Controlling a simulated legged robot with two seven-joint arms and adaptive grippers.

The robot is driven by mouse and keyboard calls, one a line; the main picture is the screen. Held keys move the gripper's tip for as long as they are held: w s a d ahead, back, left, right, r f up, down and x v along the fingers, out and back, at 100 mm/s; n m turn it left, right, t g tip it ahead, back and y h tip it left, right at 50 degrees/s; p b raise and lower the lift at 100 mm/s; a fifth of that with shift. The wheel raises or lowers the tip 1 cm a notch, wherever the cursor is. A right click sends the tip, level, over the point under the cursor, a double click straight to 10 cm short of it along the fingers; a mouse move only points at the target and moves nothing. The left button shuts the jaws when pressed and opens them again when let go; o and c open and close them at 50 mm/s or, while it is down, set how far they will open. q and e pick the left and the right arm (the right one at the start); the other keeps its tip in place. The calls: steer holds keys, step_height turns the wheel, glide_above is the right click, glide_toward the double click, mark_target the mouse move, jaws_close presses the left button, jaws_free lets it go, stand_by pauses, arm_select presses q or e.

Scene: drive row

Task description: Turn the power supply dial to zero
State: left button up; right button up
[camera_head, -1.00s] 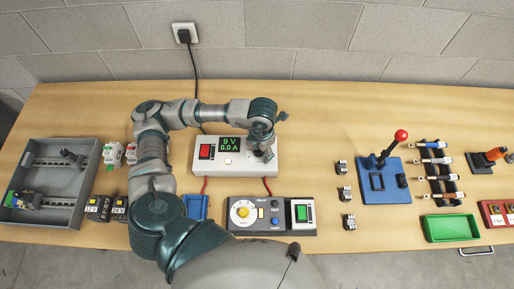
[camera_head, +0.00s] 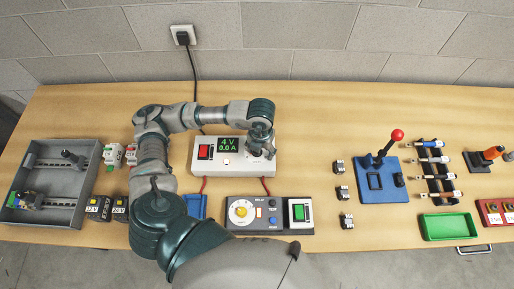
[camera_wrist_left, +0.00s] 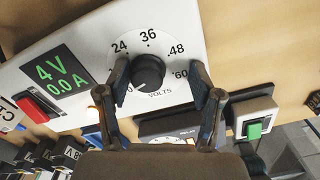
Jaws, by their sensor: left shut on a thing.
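The white power supply (camera_head: 222,172) stands at the back of the bench, and its green display (camera_head: 228,143) reads 4 V and 0.0 A. In the left wrist view its black dial (camera_wrist_left: 149,72) sits in a scale marked 24, 36, 48 and 60, with VOLTS below it. The lower-left end of the scale is partly covered by a finger. My left gripper (camera_wrist_left: 161,80) is shut on the dial, one finger on each side. In the head view the gripper (camera_head: 262,150) hides the dial. My right gripper is not in view.
A red switch (camera_head: 204,152) is on the power supply's left. A relay unit (camera_head: 255,230) with a yellow dial and a green switch (camera_head: 300,212) stand just in front. A blue lever base (camera_head: 384,192) is to the right.

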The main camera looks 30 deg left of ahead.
arm_select(q)
steer(key=o, duration=0.4)
steer(key=shift+s+d+f+n, duration=0.1)
steer(key=shift+s+f+n, duration=0.2)
steer(key=shift+n, duration=0.5)
steer(key=o, duration=0.6)
steer(key=shift+o, duration=0.2)
steer(key=shift+w+r, duration=0.1)
steer(key=shift+r, duration=0.1)
steer(key=shift+r+p, duration=0.7)
steer(key=shift+r, duration=0.2)
steer(key=shift+r+p, duration=1.65)
steer(key=shift+r, duration=1.05)
steer(key=shift+f, duration=0.1)
